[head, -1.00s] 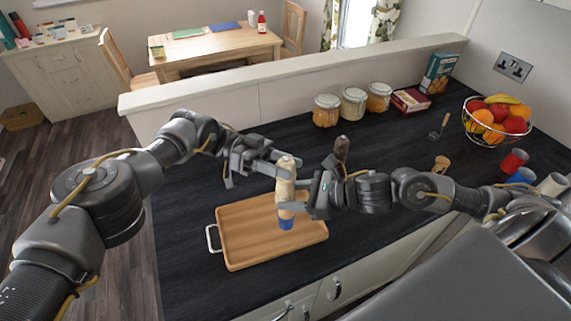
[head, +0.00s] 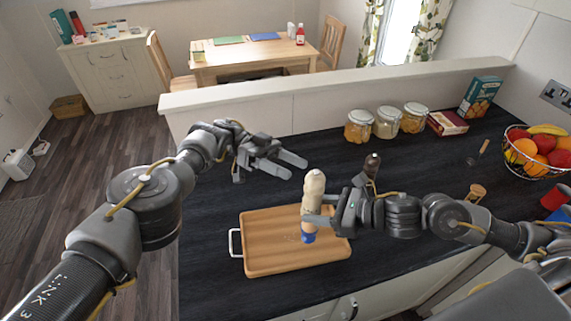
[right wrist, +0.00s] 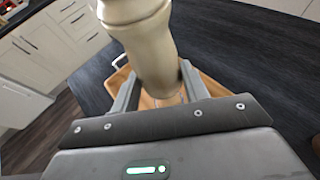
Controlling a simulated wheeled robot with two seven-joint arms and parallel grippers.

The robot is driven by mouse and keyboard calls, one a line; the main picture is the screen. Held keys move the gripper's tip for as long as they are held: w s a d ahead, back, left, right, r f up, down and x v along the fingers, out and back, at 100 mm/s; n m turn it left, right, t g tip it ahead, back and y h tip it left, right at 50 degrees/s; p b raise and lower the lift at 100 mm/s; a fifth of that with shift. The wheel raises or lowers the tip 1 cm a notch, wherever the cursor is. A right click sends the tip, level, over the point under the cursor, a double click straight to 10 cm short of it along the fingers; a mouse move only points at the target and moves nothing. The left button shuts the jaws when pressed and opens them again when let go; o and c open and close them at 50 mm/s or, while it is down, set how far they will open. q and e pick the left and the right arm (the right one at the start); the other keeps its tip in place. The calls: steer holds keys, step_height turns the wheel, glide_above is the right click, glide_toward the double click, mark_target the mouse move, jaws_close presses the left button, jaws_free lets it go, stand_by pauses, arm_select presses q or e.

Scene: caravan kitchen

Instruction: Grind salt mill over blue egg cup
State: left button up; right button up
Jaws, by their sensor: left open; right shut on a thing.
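The pale salt mill (head: 313,188) is in my right gripper (head: 322,214), whose fingers close around its lower body. It also fills the top middle of the right wrist view (right wrist: 146,45). The blue egg cup (head: 308,238) shows just below the mill's lower end, on the wooden tray (head: 265,262); the mill and fingers partly hide it. The gap between mill and cup is hard to judge. My left gripper (head: 297,168) is open and empty, up and to the left of the mill's top, apart from it.
A dark mill (head: 372,165) stands behind my right gripper. Several jars (head: 387,122), boxes (head: 447,123) and a fruit basket (head: 538,150) stand farther back and right. A small wooden item (head: 476,193) is behind my right arm. The counter left of the tray is clear.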

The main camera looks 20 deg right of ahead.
arm_select(q)
steer(key=shift+w+a, duration=0.2)
steer(key=shift+a, duration=0.05)
step_height(320, 180, up, 7)
stand_by(0.8)
stand_by(0.8)
